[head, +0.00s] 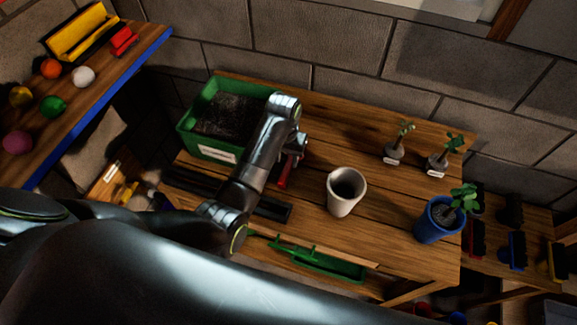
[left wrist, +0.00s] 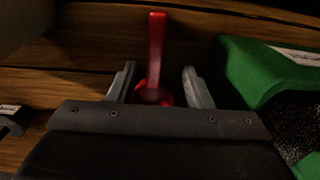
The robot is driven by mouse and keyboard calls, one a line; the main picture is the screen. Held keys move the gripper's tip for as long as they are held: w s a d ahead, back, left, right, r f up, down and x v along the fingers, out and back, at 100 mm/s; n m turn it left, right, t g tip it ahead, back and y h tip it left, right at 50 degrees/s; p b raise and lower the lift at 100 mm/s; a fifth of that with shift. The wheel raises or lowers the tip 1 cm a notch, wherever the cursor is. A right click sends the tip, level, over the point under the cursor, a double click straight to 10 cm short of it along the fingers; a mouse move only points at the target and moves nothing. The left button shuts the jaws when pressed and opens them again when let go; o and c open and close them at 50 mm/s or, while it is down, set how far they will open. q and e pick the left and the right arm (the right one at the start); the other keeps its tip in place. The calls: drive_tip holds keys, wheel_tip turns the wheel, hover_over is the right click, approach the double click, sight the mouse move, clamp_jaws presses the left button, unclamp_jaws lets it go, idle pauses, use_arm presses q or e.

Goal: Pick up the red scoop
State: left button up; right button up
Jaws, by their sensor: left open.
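The red scoop (left wrist: 156,52) lies on the wooden table in the left wrist view, its handle pointing away from my left gripper. My left gripper (left wrist: 160,82) is open, with one finger on each side of the scoop's bowl end. The lower part of the bowl is hidden behind the gripper body. In the head view, a part of the red scoop (head: 283,178) shows beside my left arm's end, right of the green bin. My left gripper's fingers are mostly hidden there by the arm. My right gripper is not in view.
A green bin of dark soil (head: 190,137) stands left of the gripper. A white pot (head: 345,202) stands to the right, with two seedlings (head: 394,153) and a blue potted plant (head: 432,226) farther right. A dark tray (head: 273,208) and green tray (head: 340,268) lie in front.

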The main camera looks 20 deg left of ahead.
sight(286, 169)
use_arm(q)
drive_tip(key=shift+s+d+f+p, duration=0.1)
drive_tip(key=shift+f+p, duration=0.1)
drive_tip(key=shift+f, duration=0.9)
drive_tip(key=shift+w+d+f+p, duration=0.1)
drive_tip(key=shift+f+p, duration=0.05)
drive_tip(key=shift+f, duration=1)
drive_tip(key=shift+s+d+f+p, duration=0.1)
drive_tip(key=shift+f+p, duration=0.1)
drive_tip(key=shift+f, duration=0.9)
drive_tip(key=shift+c, duration=0.2)
clamp_jaws()
